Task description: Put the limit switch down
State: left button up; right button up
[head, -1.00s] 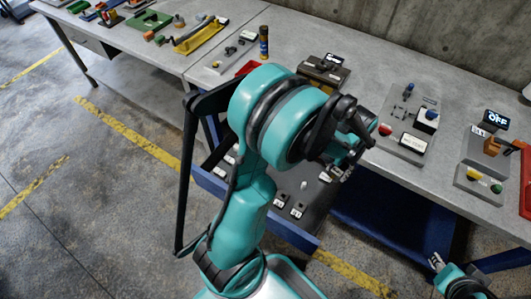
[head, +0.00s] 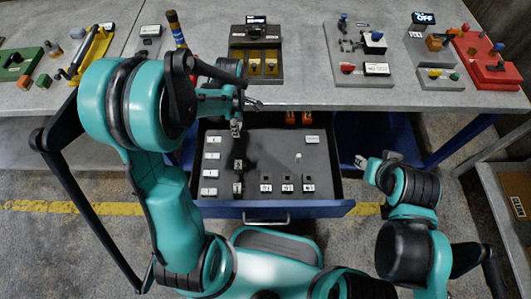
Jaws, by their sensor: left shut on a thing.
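My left gripper (head: 238,113) is over the back left part of an open blue drawer (head: 270,210). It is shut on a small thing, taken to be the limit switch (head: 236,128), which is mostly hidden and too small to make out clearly. I cannot tell whether it touches the drawer floor. Several small dark blocks with white faces (head: 287,184) stand in the drawer's front part. My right gripper (head: 362,161) is to the right of the drawer, apart from it; its fingers are too small to read.
White labels (head: 212,156) line the drawer's left side, and a small white peg (head: 298,156) stands at its right. Above is the grey bench (head: 300,98) with a brown fixture (head: 256,55), a grey switch board (head: 358,55) and a red fixture (head: 485,55). The drawer's middle looks fairly clear.

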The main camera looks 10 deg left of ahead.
pick_arm(q)
jog(key=shift+a+f+n, duration=0.15)
jog(key=shift+f+n, duration=0.1)
jog(key=shift+n, duration=0.55)
notch_tip(320, 180, down, 10)
jog(key=b, duration=0.5)
jog(key=o, duration=1.2)
jog(key=shift+f, duration=0.1)
jog(key=shift+o, duration=0.2)
